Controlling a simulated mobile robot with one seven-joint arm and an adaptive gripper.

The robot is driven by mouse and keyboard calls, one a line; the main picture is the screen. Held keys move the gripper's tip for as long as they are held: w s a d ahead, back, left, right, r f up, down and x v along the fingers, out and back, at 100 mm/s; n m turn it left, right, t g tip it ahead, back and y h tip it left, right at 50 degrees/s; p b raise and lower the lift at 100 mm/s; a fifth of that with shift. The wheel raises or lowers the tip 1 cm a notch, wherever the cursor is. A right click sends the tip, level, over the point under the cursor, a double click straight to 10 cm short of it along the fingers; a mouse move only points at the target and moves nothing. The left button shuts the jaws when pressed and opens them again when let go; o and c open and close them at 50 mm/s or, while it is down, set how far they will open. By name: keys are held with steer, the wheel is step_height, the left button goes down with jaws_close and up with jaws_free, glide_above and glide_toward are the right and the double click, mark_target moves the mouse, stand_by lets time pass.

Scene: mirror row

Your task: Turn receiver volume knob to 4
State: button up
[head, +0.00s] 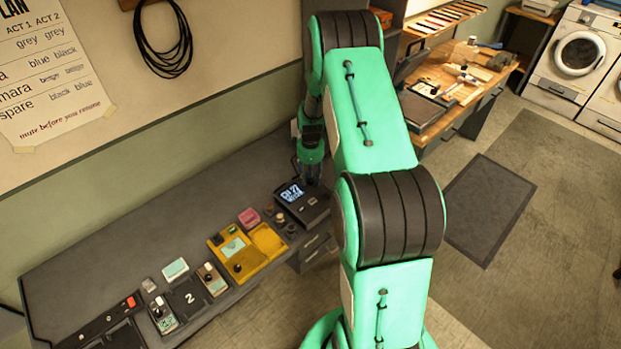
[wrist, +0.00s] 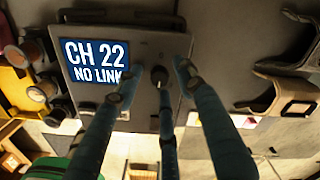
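The receiver (head: 305,208) is a dark box at the right end of the grey desk, with a lit screen. In the wrist view the receiver (wrist: 140,42) shows "CH 22 NO LINK" on its blue screen (wrist: 96,62). A small dark round knob (wrist: 159,75) sits beside the screen; its pointer and scale are too small to read. My gripper (head: 313,172) is over the receiver. In the wrist view its fingers (wrist: 152,80) are spread around the knob, with gaps visible at the sides. Contact by the middle finger cannot be told.
A yellow unit (head: 243,252), a pink item (head: 249,217) and small dark knobs stand left of the receiver. A dark panel marked 2 (head: 188,297) lies further left. A wooden workbench (head: 455,85) stands behind to the right. Open floor lies right of my arm.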

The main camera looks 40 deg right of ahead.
mark_target(310, 180)
steer(key=shift+r, duration=0.15)
step_height(310, 180, up, 12)
stand_by(0.7)
stand_by(0.5)
